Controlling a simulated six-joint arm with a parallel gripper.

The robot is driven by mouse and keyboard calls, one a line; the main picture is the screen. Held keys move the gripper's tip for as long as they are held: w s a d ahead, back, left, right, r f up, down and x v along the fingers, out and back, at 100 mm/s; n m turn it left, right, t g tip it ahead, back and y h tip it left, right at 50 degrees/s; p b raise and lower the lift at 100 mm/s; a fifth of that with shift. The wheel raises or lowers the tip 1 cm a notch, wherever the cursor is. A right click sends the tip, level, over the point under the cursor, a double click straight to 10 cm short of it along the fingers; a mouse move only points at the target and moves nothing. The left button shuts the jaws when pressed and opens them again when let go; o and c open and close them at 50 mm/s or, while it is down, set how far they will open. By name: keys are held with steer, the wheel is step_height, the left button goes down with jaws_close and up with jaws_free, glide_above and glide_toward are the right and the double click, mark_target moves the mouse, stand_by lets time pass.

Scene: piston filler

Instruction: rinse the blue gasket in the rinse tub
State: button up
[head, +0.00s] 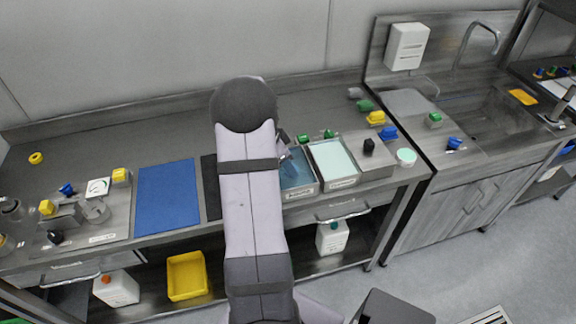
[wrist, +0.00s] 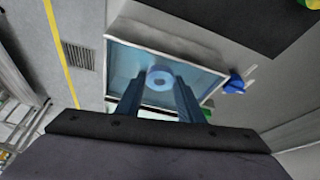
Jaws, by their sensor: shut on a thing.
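The blue gasket (wrist: 160,78) is a pale blue ring between the two fingertips of my gripper (wrist: 158,92) in the wrist view. My gripper is shut on it, over or in a metal-rimmed tub of blue liquid (wrist: 207,84). I cannot tell whether the ring touches the liquid. In the head view this blue tub (head: 302,186) is the left of two tubs, partly behind my arm. The right tub (head: 341,183) holds pale green liquid. My arm hides the gasket in the head view.
A blue mat (head: 168,197) lies left of my arm. Green parts (head: 304,139) stand behind the tubs. A black part (head: 368,146) and a white round pot (head: 406,157) stand to the right. A yellow ring (head: 36,158) lies far left. The back middle bench is clear.

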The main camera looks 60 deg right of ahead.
steer(key=shift+f, duration=0.15)
steer(key=shift+f+b, duration=0.75)
steer(key=shift+b, duration=0.25)
steer(key=shift+r, duration=0.15)
steer(key=shift+r+p, duration=0.4)
steer(key=shift+r, duration=0.4)
stand_by(0.3)
steer(key=shift+r+p, duration=0.9)
steer(key=shift+r, duration=1.35)
steer(key=shift+r, duration=0.15)
step_height(320, 180, up, 4)
steer(key=shift+f+p, duration=0.15)
steer(key=shift+p, duration=0.9)
